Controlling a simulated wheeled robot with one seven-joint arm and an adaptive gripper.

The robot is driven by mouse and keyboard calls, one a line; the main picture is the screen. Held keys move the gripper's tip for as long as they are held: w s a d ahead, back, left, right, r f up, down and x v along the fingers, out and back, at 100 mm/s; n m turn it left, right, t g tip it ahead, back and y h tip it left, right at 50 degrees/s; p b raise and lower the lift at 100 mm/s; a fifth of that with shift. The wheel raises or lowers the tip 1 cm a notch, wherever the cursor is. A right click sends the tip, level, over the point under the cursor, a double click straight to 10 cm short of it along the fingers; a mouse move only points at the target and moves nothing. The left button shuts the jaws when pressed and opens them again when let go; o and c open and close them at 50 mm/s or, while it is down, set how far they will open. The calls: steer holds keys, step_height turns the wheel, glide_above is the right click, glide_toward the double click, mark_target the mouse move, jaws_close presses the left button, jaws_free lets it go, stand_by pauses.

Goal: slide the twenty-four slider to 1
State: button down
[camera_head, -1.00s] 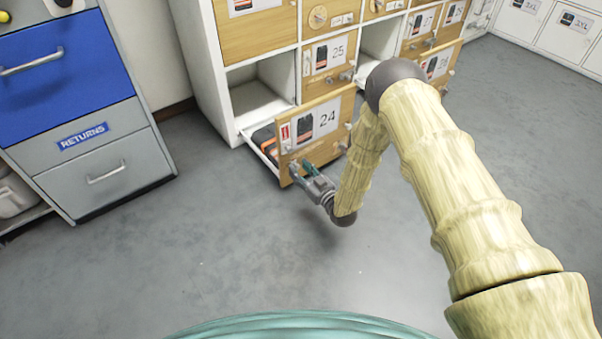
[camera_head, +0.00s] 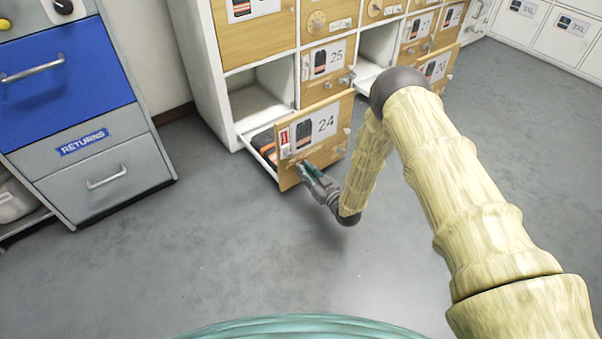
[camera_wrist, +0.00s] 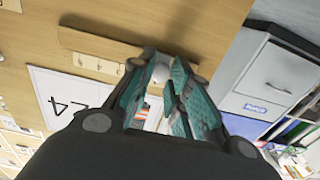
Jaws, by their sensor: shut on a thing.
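The drawer marked 24 (camera_head: 320,153) is pulled out from the low part of the cubby unit, with orange-and-black items visible inside. My gripper (camera_head: 300,165) is at the lower left of its wooden front. In the wrist view, my gripper (camera_wrist: 157,88) has its teal finger pads closed around the pale round knob of the twenty-four slider (camera_wrist: 159,73). The slider's wooden rail (camera_wrist: 85,41) runs across the drawer front, with several small pale marks (camera_wrist: 98,66) beside it. The fingers partly hide the knob and rail, and I cannot read the marks.
A grey and blue cabinet with a RETURNS drawer (camera_head: 95,150) stands at the left. An empty white cubby (camera_head: 262,98) is above drawer 24, and drawer 25 (camera_head: 325,70) is up and right. The grey floor (camera_head: 200,250) in front is clear.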

steer(key=c, duration=1.3)
jaws_free()
steer(key=shift+c, duration=0.2)
steer(key=v, duration=1.2)
